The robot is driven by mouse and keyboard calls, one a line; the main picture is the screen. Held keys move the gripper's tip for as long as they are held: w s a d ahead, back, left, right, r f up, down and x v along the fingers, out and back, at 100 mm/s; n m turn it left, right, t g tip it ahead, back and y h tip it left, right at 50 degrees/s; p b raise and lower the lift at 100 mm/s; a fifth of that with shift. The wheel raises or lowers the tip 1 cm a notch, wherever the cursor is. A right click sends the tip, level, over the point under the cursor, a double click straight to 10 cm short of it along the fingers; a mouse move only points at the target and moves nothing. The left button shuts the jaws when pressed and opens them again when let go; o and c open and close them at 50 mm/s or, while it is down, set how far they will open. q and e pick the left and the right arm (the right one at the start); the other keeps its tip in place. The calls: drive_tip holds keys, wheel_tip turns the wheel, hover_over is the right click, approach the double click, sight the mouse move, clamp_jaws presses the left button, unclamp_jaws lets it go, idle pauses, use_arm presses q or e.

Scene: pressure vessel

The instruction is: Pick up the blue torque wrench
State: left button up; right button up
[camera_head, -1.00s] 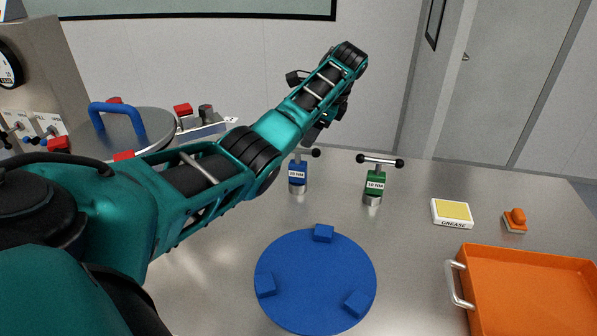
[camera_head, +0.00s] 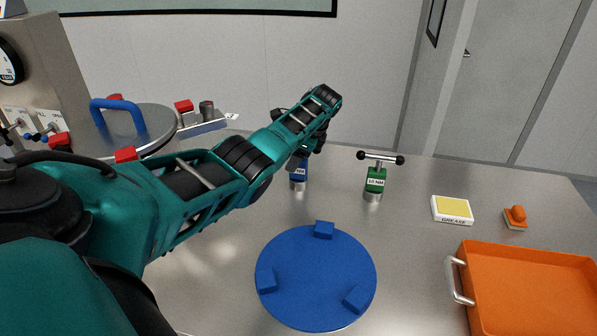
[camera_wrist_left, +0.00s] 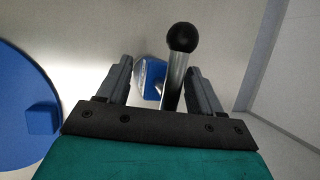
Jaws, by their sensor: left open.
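The blue torque wrench (camera_head: 299,176) stands upright on the metal table, with its top hidden behind my left arm in the head view. In the left wrist view its T-handle bar with a black ball end (camera_wrist_left: 181,38) lies between my fingers, and a bit of its blue body (camera_wrist_left: 152,76) shows below. My left gripper (camera_wrist_left: 160,80) is open, with one finger on each side of the handle and gaps showing. In the head view the left hand (camera_head: 300,140) is over the wrench, its fingers mostly hidden. My right gripper is not in view.
A green torque wrench (camera_head: 375,182) stands right of the blue one. A blue round plate (camera_head: 315,285) with raised blocks lies in front. A grease box (camera_head: 452,210), an orange-knobbed item (camera_head: 516,217) and an orange tray (camera_head: 530,290) are at the right.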

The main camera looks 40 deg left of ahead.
use_arm(q)
drive_tip(key=shift+c, duration=0.4)
clamp_jaws()
drive_tip(key=shift+r, duration=0.1)
